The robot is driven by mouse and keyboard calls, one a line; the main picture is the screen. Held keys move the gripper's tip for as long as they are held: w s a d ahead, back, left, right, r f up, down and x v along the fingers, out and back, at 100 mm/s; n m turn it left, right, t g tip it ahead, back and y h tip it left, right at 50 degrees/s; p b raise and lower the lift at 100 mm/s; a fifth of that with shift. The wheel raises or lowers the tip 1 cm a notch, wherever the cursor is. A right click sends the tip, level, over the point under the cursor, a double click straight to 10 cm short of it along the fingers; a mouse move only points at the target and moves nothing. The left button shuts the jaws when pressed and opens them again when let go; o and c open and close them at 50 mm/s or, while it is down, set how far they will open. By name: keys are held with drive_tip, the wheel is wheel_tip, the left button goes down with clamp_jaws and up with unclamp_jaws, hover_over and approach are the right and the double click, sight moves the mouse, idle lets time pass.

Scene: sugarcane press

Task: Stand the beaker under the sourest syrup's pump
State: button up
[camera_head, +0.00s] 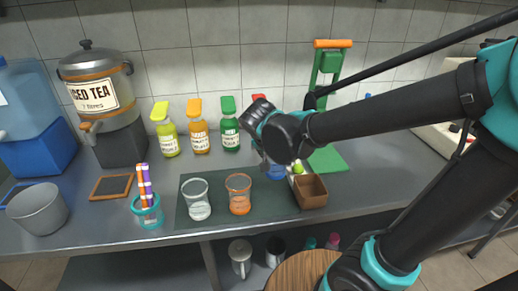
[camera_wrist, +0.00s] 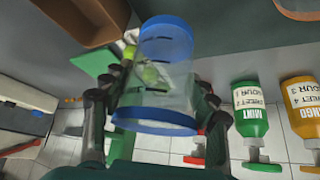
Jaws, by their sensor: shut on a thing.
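My gripper (camera_head: 268,160) is shut on a clear beaker with blue rims (camera_wrist: 166,85); its blue part (camera_head: 276,173) shows partly behind the gripper in the head view. Whether the beaker touches the mat is hard to tell. Syrup pump bottles stand along the wall: yellow-green (camera_head: 169,138), orange mango (camera_head: 199,136), green mint (camera_head: 230,134), and one with a red pump (camera_head: 258,98), mostly hidden by my arm. In the wrist view the mint bottle (camera_wrist: 248,115) and mango bottle (camera_wrist: 303,108) appear beside the gripper. Their small sweet and sour lines are only partly readable.
A white-rimmed beaker (camera_head: 197,203) and an orange beaker (camera_head: 239,199) stand on the dark mat (camera_head: 216,222). A brown box (camera_head: 311,192) is right of the gripper. A green press (camera_head: 328,72) stands behind. A cup with straws (camera_head: 148,212) and an iced tea dispenser (camera_head: 97,92) are left.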

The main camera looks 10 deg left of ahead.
drive_tip(key=w+a, duration=0.3)
drive_tip(key=w, duration=0.6)
drive_tip(key=w+a, duration=0.2)
drive_tip(key=w, duration=0.7)
drive_tip(key=shift+w+a+f, duration=0.1)
drive_tip(key=shift+w+f, duration=0.1)
drive_tip(key=shift+f, duration=1.55)
drive_tip(key=shift+w+a+f, duration=0.1)
drive_tip(key=shift+w+f, duration=0.1)
drive_tip(key=shift+f, duration=1.55)
drive_tip(key=shift+f, duration=0.1)
drive_tip(key=o, duration=1.3)
drive_tip(key=v, duration=1.2)
drive_tip(key=shift+d, duration=0.1)
